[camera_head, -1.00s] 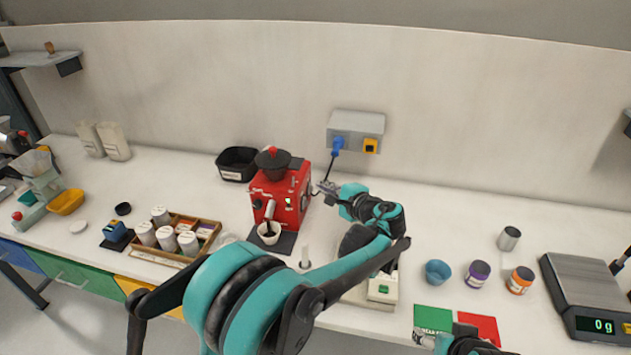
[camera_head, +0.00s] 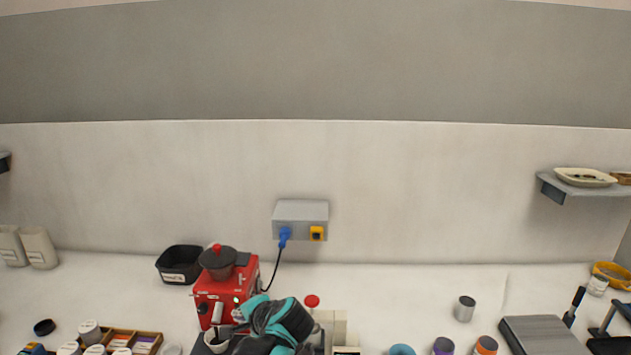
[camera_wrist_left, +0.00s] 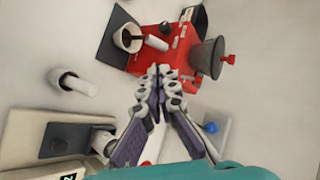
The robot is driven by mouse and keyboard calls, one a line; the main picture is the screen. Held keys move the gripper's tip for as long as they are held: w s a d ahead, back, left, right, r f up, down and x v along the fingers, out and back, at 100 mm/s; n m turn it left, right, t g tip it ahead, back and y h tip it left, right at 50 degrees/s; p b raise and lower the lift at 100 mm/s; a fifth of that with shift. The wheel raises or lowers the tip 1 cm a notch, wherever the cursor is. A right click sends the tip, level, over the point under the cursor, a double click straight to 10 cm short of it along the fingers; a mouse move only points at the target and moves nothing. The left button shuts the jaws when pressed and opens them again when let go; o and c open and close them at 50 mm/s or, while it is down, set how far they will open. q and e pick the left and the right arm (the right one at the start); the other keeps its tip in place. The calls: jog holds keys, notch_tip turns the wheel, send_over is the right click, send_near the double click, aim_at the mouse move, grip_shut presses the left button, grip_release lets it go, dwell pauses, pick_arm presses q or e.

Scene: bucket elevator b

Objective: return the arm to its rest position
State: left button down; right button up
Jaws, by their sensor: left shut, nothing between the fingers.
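My left gripper (camera_head: 230,329) is low in the head view, in front of the red machine (camera_head: 225,293), with its fingers pointing left. In the left wrist view the left gripper (camera_wrist_left: 160,72) is shut and empty, its fingertips in front of the red machine (camera_wrist_left: 165,57). A white cup with dark contents (camera_wrist_left: 130,37) stands at the machine's spout. I cannot tell whether the fingers touch the machine. My right gripper is out of view.
A blue plug (camera_head: 284,235) sits in the grey wall socket box (camera_head: 300,212), its cable hanging behind the machine. A black bin (camera_head: 178,264) stands left of the machine. A metal cup (camera_head: 465,308) and a scale (camera_head: 543,336) stand right.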

pick_arm(q)
jog(key=s+f+n+h+b, duration=0.1)
jog(key=s+f+n+h, duration=0.2)
jog(key=s, duration=0.8)
jog(key=s+f+n+h+b, duration=0.1)
jog(key=s+f+n+h, duration=0.3)
jog(key=s+f, duration=0.3)
jog(key=s+n, duration=0.1)
jog(key=s, duration=0.4)
jog(key=shift+s+d+f+n+g+h+b, duration=0.15)
jog(key=shift+d+n+g+h+b, duration=0.15)
jog(key=shift+n+g+b, duration=0.1)
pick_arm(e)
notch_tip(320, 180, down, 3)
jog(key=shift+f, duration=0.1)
